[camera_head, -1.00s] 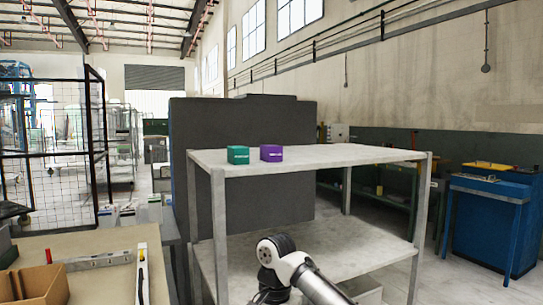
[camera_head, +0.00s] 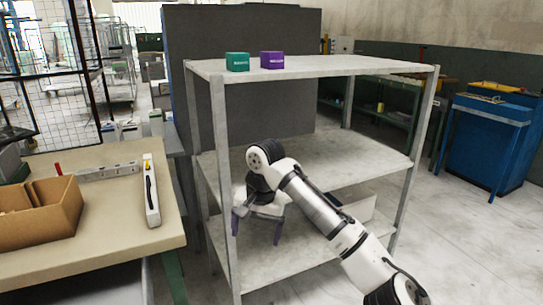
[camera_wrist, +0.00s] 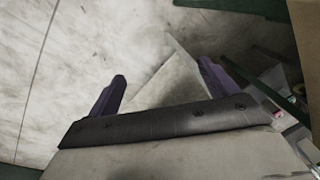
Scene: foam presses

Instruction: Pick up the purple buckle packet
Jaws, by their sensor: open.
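The purple buckle packet (camera_head: 272,60) is a small purple box with pale lettering. It stands on the top board of the white shelf rack (camera_head: 340,66), near its left end. A teal packet (camera_head: 237,62) stands just left of it, with a narrow gap between them. My gripper (camera_head: 257,230) is well below the packets, pointing down in front of the rack at about the height of its lower boards. In the wrist view its two purple fingers (camera_wrist: 160,80) are spread apart with nothing between them. Neither packet shows in the wrist view.
The rack has lower boards (camera_head: 310,160) and upright posts close to my arm. A dark grey panel (camera_head: 190,120) stands behind.

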